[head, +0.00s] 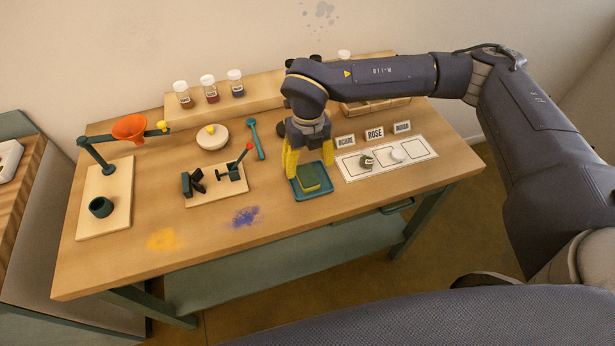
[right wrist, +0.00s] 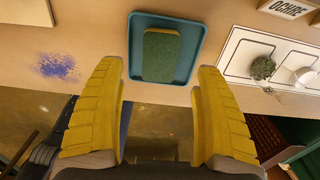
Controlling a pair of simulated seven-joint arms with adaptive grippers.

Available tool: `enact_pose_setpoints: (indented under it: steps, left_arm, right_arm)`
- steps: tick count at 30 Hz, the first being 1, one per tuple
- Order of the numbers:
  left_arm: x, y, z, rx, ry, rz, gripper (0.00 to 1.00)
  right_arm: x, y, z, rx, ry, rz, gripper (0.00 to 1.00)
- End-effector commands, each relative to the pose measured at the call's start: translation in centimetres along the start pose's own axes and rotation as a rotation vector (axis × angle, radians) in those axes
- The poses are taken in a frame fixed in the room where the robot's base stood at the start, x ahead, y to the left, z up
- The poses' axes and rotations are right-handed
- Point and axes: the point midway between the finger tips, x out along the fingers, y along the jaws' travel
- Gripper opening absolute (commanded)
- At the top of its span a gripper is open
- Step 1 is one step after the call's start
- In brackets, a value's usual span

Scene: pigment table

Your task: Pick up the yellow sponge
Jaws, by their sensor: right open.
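The sponge (head: 309,178) lies on a blue tray (head: 313,196) at the front right of the table; its top looks green with a yellowish body beneath. In the right wrist view the sponge (right wrist: 160,56) lies lengthwise in the tray (right wrist: 196,24), with a green face up. My right gripper (head: 309,173) has yellow fingers and is over the tray, pointing down. In the right wrist view its fingers (right wrist: 160,78) are wide apart with nothing between them, and the sponge is ahead of the gap. My left gripper is not in view.
A white card (head: 427,151) with a green-topped item (head: 367,161) and a white round item (head: 397,155) lies right of the tray. Label signs (head: 374,134) stand behind it. A clamp board (head: 217,186) is to the left. Blue powder (head: 245,216) and yellow powder (head: 162,239) mark the front area.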

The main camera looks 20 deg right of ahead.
Motion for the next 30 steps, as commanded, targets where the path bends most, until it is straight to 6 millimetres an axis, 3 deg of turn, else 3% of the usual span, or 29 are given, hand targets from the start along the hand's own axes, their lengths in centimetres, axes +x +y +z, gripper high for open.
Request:
enact_pose_setpoints:
  steps: [7, 18, 25, 30]
  left_arm:
    - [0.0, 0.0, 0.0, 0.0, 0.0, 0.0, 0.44]
    - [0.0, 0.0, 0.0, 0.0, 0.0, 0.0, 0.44]
    - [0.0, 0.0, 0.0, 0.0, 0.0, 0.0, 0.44]
    - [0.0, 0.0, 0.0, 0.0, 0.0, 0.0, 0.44]
  right_arm:
    - [1.1, 0.0, -0.2, 0.0, 0.002, 0.0, 0.71]
    - [5.1, 0.0, -0.3, 0.001, 0.0, 0.0, 0.71]
    - [5.2, 0.0, -0.3, 0.0, -0.001, 0.0, 0.71]
    - [5.2, 0.0, -0.3, 0.0, -0.001, 0.0, 0.53]
